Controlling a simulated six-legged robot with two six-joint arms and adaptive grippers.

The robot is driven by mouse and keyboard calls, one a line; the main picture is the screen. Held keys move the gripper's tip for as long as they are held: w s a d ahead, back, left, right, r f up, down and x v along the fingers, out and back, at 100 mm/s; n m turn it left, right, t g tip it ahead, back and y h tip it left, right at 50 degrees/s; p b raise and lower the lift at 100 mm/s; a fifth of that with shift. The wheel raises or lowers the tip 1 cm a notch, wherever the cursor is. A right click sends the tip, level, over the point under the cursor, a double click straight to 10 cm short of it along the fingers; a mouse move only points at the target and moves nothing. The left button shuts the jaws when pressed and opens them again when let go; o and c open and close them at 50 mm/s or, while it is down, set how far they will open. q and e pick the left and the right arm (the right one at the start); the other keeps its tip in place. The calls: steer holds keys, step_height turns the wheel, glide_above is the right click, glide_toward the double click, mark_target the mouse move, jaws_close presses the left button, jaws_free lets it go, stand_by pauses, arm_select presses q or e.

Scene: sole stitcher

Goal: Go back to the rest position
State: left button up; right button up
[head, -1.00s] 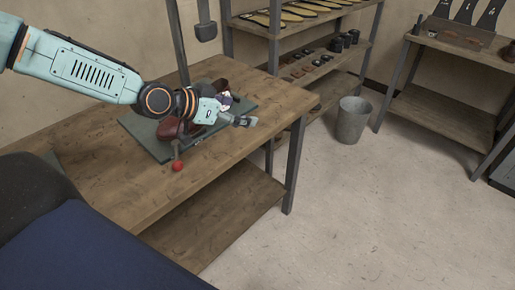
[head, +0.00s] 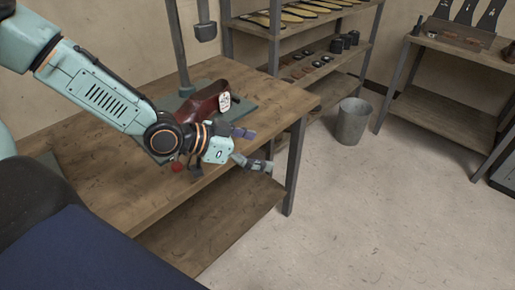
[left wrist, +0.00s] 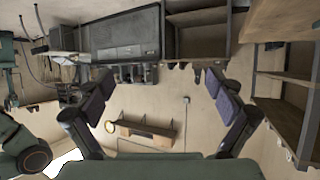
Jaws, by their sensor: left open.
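My left gripper (head: 255,151) is open and empty, with its two fingers spread apart near the right front edge of the wooden workbench (head: 130,195). In the left wrist view my left gripper (left wrist: 160,80) also shows open, with nothing between its fingers. A dark red-brown leather piece (head: 205,103), perhaps a shoe, with a white round face at its right end, is on the grey-green base plate (head: 243,105) behind the gripper. My arm hides part of the plate. My right gripper is in neither view.
A red ball knob (head: 177,168) is at the plate's front, below my arm. A grey bucket (head: 352,121) stands on the floor. Shelves (head: 300,45) with soles are behind, and another bench (head: 450,45) is at right. The floor in front is clear.

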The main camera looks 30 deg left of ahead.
arm_select(q)
steer(key=shift+r, duration=0.1)
steer(key=w+a+r+n+t+y, duration=0.1)
steer(key=w+a+r+n+y, duration=0.1)
steer(key=a, duration=0.4)
steer(key=w+a+r+n+t+y+p, duration=0.1)
steer(key=w+a+r+n+y, duration=0.1)
steer(key=w+a+r, duration=0.2)
steer(key=shift+w+a, duration=0.65)
steer(key=shift+a, duration=0.9)
steer(key=shift+f, duration=0.1)
